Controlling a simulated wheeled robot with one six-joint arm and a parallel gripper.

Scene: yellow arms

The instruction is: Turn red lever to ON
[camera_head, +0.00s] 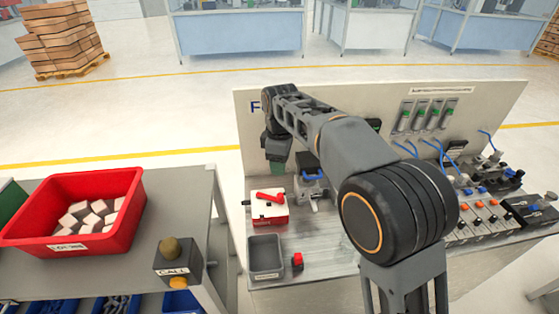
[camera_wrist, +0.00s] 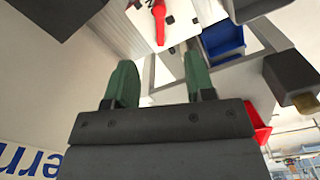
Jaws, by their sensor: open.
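The red lever (camera_head: 270,197) is on a small box with a white top and red front (camera_head: 268,215), on the grey bench left of my arm. In the wrist view the red lever (camera_wrist: 159,22) shows at the top, on a white face. My gripper (camera_head: 277,165) is behind and above the lever box in the head view, largely hidden by my wrist. In the wrist view my gripper (camera_wrist: 160,75) has its two green fingers apart, with nothing between them. The lever lies beyond the fingertips, apart from them. Its ON marking cannot be read.
A grey bin (camera_head: 265,256) and a small red block (camera_head: 297,261) stand in front of the lever box. A clamp-like fixture (camera_head: 312,185) stands close on its right. A back panel (camera_head: 480,95) rises behind. A red crate (camera_head: 75,215) and call-button box (camera_head: 177,262) are left.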

